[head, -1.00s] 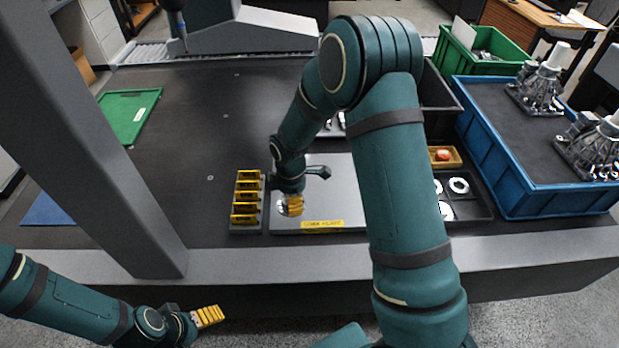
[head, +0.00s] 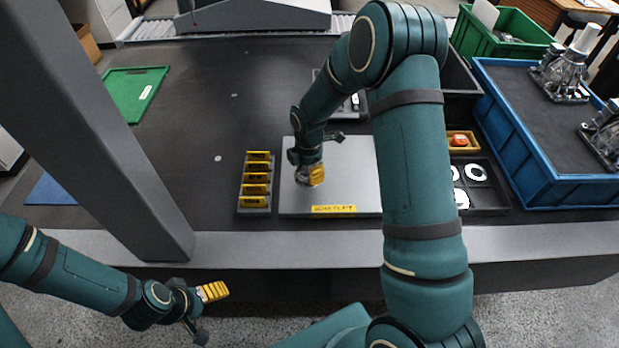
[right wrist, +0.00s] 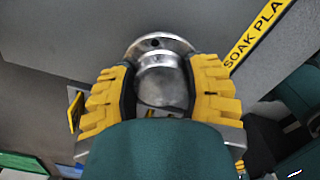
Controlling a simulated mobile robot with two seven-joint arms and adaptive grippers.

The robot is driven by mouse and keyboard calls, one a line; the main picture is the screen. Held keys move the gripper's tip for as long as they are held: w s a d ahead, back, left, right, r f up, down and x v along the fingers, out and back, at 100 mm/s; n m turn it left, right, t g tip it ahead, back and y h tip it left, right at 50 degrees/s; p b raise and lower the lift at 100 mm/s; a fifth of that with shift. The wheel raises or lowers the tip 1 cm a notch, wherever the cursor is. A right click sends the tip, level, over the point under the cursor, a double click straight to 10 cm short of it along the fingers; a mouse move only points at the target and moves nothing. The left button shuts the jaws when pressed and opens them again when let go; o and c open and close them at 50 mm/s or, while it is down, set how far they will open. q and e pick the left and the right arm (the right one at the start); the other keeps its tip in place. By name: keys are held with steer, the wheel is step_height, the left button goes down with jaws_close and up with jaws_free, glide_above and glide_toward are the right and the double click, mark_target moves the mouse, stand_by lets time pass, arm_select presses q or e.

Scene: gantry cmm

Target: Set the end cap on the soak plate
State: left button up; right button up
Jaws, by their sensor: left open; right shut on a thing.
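The soak plate (head: 350,165) is a flat grey metal plate with a yellow label on its front edge. My right gripper (head: 311,176) is over its left part, pointing down. In the right wrist view its yellow fingers (right wrist: 163,95) are shut on the end cap (right wrist: 160,75), a shiny round metal part with a flange and a narrower hub. The cap is at or just above the plate; I cannot tell if it touches. In the head view the gripper mostly hides the cap. My left gripper (head: 213,291) is open and empty, in front of the table's edge at lower left.
A rack with yellow-labelled slots (head: 256,180) stands just left of the plate. A grey column (head: 100,130) rises at left.

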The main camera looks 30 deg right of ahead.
step_height(320, 180, down, 3)
steer(key=shift+r, duration=0.1)
steer(key=shift+b, duration=0.3)
steer(key=o, duration=1.3)
step_height(320, 180, up, 12)
steer(key=p, duration=0.3)
